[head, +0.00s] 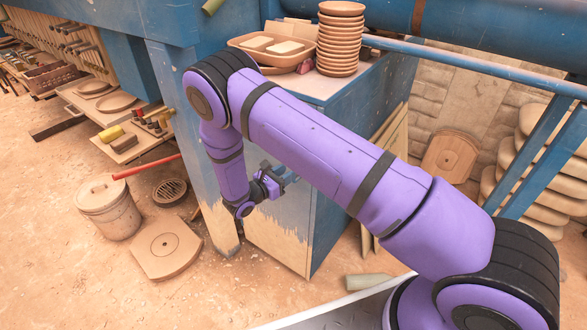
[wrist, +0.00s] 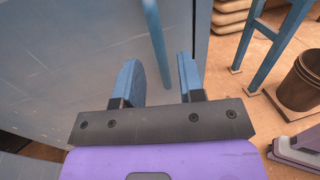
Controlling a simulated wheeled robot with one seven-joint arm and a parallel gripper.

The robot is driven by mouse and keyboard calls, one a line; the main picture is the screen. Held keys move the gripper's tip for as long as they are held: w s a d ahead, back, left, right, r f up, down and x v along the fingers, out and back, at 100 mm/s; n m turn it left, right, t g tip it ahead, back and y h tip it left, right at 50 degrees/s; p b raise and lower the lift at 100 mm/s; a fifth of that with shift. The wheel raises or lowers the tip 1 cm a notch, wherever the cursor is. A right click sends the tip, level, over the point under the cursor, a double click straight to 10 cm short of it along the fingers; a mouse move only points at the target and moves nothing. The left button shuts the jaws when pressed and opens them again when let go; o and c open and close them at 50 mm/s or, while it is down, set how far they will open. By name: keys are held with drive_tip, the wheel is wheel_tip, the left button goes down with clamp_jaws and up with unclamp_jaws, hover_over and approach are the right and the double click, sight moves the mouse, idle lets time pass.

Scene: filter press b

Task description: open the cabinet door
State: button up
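The blue cabinet (head: 338,205), its paint worn to pale wood low down, stands at the middle under a top loaded with pottery. Its door (head: 278,228) looks closed; my arm hides its upper part. In the wrist view the door is the grey-blue panel (wrist: 75,50) filling the left. A blue bar handle (wrist: 155,42) runs upright along it. My gripper (head: 275,180) is at the door front. In the wrist view my gripper (wrist: 158,72) is open, with the handle appearing between its two blue fingers. I see no clear contact with either finger.
A stack of clay dishes (head: 339,40) and a tray (head: 270,50) stand on the cabinet. A lidded bucket (head: 108,210), a round-marked slab (head: 165,248) and a drain grate (head: 169,191) are on the floor at left.

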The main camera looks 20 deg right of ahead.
drive_tip(key=shift+x, duration=2)
clamp_jaws()
